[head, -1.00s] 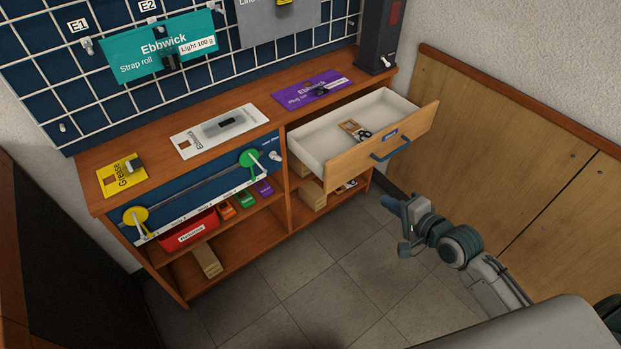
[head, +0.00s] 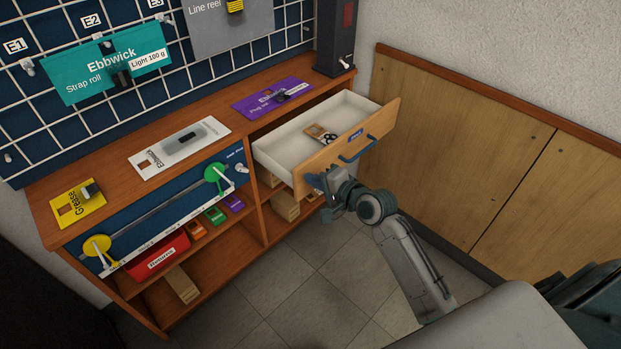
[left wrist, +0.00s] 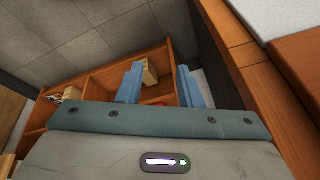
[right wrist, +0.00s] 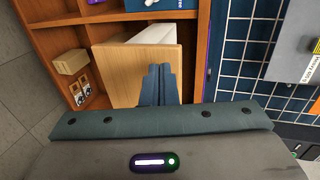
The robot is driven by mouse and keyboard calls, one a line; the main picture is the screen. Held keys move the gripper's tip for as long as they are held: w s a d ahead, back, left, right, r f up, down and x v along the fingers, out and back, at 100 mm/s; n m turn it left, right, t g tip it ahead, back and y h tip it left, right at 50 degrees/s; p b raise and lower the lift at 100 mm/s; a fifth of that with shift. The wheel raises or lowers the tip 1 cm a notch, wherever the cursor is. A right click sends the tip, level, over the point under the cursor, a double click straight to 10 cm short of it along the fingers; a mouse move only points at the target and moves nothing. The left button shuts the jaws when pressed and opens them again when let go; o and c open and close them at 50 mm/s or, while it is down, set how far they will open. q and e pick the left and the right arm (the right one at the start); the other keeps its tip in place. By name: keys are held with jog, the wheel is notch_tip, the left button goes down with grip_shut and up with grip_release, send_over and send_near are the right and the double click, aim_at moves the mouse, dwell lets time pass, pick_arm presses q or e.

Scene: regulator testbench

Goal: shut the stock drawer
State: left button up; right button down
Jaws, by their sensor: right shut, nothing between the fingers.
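The stock drawer (head: 276,158) stands pulled out at the right of the bench in the head view. Its wooden front (head: 388,118) carries a blue handle (head: 358,147), and inside its white tray lies a small brown card with dark parts (head: 320,134). My right gripper (head: 316,181) is shut and empty at the left lower part of the front. In the right wrist view its fingers (right wrist: 158,72) overlap the drawer front (right wrist: 125,72); I cannot tell whether they touch. My left gripper (left wrist: 158,82) is open and empty in the left wrist view, away from the drawer.
The bench (head: 118,155) holds a purple card (head: 270,98), a white card (head: 160,155) and a yellow card (head: 76,204) on top. A dark tower (head: 334,40) stands at its right end. A wood-panelled wall (head: 480,140) is on the right. Floor in front is clear.

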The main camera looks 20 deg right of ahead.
aim_at(262, 153)
pick_arm(q)
jog(key=shift+r, duration=0.1)
pick_arm(e)
jog(key=shift+w+a, duration=0.25)
jog(key=shift+w, duration=0.35)
